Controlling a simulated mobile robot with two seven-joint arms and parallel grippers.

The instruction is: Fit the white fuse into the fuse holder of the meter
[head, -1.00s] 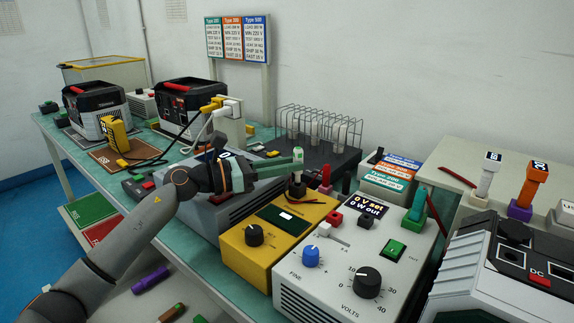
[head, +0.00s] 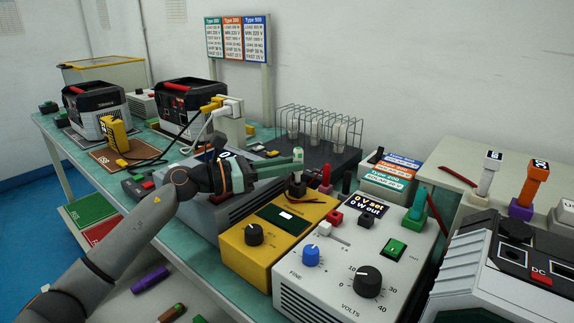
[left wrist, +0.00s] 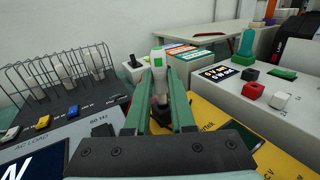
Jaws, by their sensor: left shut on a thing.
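My left gripper (head: 296,163) reaches in from the left, over the back of the yellow meter (head: 258,262). Its two green fingers are shut on the white fuse (left wrist: 157,63), which stands about upright between the fingertips and has a small green mark in the left wrist view. My right gripper is not in view.
A grey power supply (head: 330,283) with knobs stands close to the right of the meter. A red post (head: 326,178) rises just right of the fuse. A wire rack (head: 318,125) with white pieces stands behind. A grey AC load unit (left wrist: 35,150) lies left of the meter.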

